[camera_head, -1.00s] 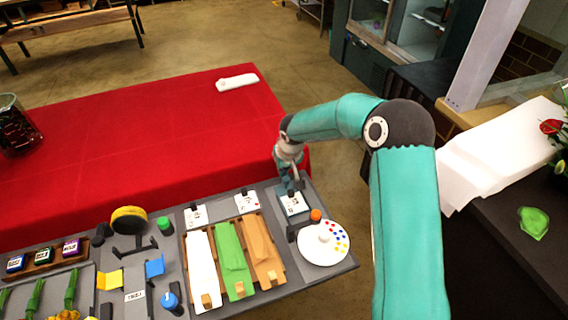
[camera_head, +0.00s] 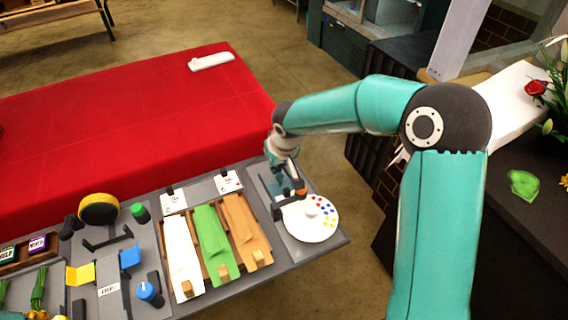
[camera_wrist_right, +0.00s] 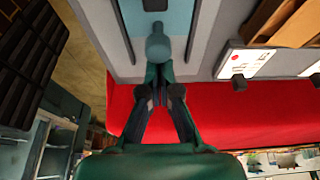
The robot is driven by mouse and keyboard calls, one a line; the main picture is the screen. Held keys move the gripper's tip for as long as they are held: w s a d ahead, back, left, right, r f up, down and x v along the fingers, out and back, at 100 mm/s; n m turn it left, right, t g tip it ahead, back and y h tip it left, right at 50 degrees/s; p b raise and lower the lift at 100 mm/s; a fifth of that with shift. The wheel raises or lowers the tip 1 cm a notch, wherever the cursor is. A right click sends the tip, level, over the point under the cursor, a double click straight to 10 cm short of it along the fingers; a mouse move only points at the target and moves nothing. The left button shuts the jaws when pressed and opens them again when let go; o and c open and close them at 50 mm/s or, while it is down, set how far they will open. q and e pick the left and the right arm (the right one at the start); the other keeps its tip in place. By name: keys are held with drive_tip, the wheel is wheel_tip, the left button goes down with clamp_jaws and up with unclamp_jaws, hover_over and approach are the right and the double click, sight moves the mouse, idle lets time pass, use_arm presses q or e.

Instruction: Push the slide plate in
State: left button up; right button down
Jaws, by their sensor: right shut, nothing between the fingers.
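The slide plate (camera_wrist_right: 178,22) is a flat blue-grey plate in a pale frame with dark side rails, at the top of the right wrist view. A rounded teal knob (camera_wrist_right: 158,48) stands at its near end. My right gripper (camera_wrist_right: 158,76) is shut and empty, its fingertips right at the knob; I cannot tell if they touch it. In the head view my right gripper (camera_head: 286,188) is low over the slide station at the board's right end and hides part of the plate (camera_head: 268,184). My left gripper is not in view.
A white round palette (camera_head: 311,228) with coloured dots lies just in front, beside an orange cap (camera_head: 301,190). White, green and orange strips (camera_head: 214,240) lie to the left. The red-covered table (camera_head: 130,130) behind is mostly clear.

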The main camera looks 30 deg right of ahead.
drive_tip(key=shift+s+f, duration=0.1)
drive_tip(key=shift+s, duration=0.1)
drive_tip(key=shift+s, duration=0.15)
drive_tip(key=p+v, duration=0.2)
drive_tip(key=v, duration=0.2)
drive_tip(key=p+v, duration=0.2)
drive_tip(key=v, duration=0.2)
drive_tip(key=shift+w+r, duration=0.2)
drive_tip(key=shift+p+v, duration=0.45)
drive_tip(key=shift+v, duration=0.4)
